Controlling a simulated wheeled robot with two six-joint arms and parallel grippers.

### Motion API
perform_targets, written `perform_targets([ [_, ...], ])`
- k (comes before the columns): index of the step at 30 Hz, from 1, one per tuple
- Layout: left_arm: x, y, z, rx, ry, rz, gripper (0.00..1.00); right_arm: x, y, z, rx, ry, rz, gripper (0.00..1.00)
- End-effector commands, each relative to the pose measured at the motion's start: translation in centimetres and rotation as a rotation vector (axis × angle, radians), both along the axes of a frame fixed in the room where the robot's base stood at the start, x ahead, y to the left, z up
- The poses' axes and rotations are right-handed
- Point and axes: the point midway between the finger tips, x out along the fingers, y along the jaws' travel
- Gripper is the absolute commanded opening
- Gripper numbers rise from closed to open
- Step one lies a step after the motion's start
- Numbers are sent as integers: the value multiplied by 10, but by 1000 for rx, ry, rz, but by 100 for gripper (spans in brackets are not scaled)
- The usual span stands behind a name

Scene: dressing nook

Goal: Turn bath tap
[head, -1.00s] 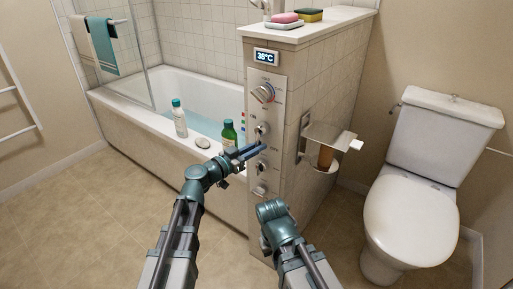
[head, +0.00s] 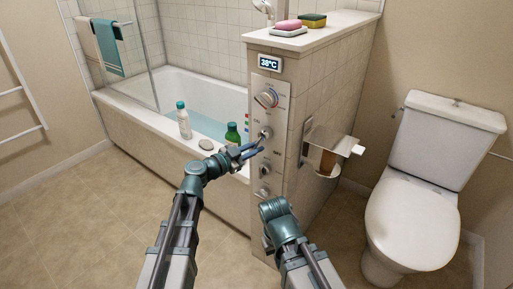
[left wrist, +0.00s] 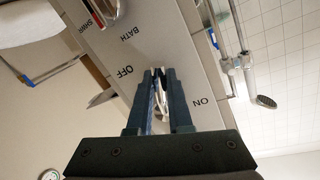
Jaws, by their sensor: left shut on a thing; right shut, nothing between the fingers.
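The tap panel (head: 272,118) is a grey upright plate on the end of the tiled half-wall, with a large dial (head: 266,98) at the top and smaller controls below. My left gripper (head: 259,146) is shut on the metal lever of the tap control (head: 265,133) below the dial. The left wrist view shows the lever (left wrist: 160,98) between the blue fingers, near the printed words OFF, ON and BATH. The fingers partly cover the lever. My right gripper (head: 267,243) is shut and empty, low in front of the panel, mostly hidden by its arm.
The bathtub (head: 150,97) holds bluish water; a white bottle (head: 184,123) and green bottle (head: 232,134) stand on its rim. A display (head: 270,63) reads 38°C. A paper holder (head: 333,141) juts from the wall's right side, near the toilet (head: 418,200). Floor at left is clear.

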Motion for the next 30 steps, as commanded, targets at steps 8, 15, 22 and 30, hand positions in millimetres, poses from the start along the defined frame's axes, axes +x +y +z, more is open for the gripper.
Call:
perform_targets([
  [8,0,0,0,-2,1,1,27,0,0,0,0,0,0,0],
  [15,0,0,0,-3,2,0,48,0,0,0,0,0,0,0],
  [22,-3,3,0,-4,2,1,48,0,0,0,0,0,0,0],
  [30,-38,37,5,-4,2,4,48,0,0,4,1,0,0,0],
])
